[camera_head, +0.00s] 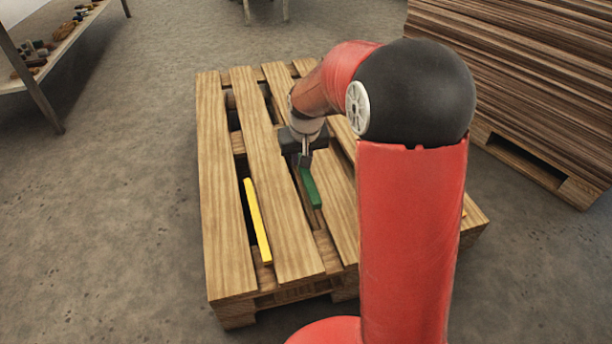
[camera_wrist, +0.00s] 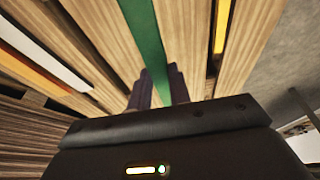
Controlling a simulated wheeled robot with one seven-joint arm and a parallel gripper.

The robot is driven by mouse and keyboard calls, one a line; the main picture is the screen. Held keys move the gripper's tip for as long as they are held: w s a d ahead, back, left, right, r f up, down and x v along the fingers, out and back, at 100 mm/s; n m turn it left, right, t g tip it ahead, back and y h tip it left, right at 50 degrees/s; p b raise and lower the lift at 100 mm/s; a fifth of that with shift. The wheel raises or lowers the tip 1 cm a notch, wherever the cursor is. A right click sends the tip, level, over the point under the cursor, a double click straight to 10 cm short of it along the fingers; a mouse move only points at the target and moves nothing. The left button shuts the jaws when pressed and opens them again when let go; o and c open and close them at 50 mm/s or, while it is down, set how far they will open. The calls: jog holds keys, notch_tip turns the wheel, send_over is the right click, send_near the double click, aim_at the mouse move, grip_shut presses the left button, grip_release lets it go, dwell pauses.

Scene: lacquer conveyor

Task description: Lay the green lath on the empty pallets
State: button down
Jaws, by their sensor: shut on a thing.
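The green lath (camera_head: 312,190) shows in the head view over the wooden pallets (camera_head: 215,190), near a dark gap between two top boards. My gripper (camera_head: 305,160) points down and is shut on the lath's far end. In the wrist view the green lath (camera_wrist: 143,35) runs between my two dark fingers (camera_wrist: 159,80). I cannot tell whether its underside touches the boards. My arm hides the right part of the pallets.
A yellow lath (camera_head: 257,221) lies left of the green one, along a gap. A white lath (camera_wrist: 45,50) shows in the wrist view. A tall stack of brown boards (camera_head: 540,75) stands at right. A table (camera_head: 58,45) with small items is at far left.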

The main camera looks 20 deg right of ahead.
aim_at(301, 203)
notch_tip(301, 203, down, 16)
jog(key=b, duration=0.2)
jog(key=shift+r+b, duration=0.15)
jog(key=shift+b, duration=0.15)
jog(key=c, duration=1.3)
grip_release()
